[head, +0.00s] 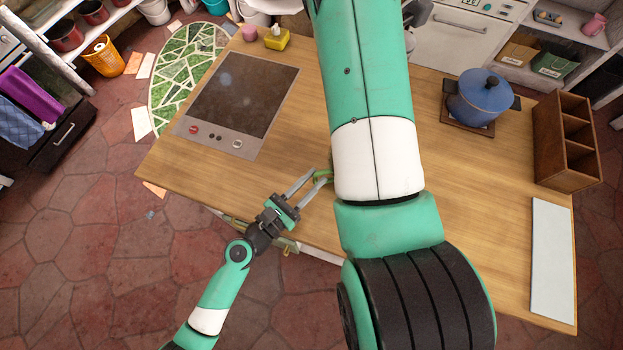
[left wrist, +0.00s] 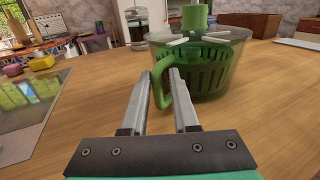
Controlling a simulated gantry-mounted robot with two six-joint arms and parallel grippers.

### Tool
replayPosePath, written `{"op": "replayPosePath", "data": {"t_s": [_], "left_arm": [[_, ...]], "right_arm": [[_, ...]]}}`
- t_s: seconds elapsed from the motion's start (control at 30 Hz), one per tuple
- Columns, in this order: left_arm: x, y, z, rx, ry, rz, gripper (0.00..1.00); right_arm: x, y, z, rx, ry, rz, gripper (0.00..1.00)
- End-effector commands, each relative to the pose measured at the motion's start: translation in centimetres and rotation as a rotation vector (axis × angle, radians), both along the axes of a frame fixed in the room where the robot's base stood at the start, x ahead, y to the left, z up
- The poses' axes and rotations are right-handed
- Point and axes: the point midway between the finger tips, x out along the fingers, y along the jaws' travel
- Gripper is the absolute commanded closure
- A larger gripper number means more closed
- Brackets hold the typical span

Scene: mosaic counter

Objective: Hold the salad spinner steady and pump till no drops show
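The salad spinner (left wrist: 238,62) stands upright on the counter in the left wrist view. It has a clear bowl, a green slotted basket (left wrist: 205,75), a green pump knob (left wrist: 195,18) on top and a green side handle (left wrist: 164,92). In the head view my large right arm hides nearly all of it; only a bit of green shows. My left gripper (head: 321,177) is open at the handle. In the left wrist view its fingertips (left wrist: 160,72) stand apart with the handle showing in the gap. My right gripper does not show. Drops cannot be made out.
A dark cooktop (head: 243,97) lies left on the wooden counter (head: 275,170). A blue pot (head: 480,97), a wooden rack (head: 548,140) and a white board (head: 553,262) are at right.

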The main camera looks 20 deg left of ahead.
Motion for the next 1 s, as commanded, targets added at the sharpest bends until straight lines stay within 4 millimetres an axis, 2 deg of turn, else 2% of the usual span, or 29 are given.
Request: {"op": "replayPosePath", "data": {"t_s": [0.03,0.1,1.0], "left_arm": [[-0.01,0.01,0.0,0.0,0.0,0.0,0.9],[0.0,0.02,0.01,0.0,0.0,0.001,1.0],[0.03,0.03,0.15,-0.002,-0.002,0.001,1.0]], "right_arm": [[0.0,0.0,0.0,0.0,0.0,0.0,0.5],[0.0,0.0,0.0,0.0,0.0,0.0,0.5],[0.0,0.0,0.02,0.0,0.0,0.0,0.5]]}}
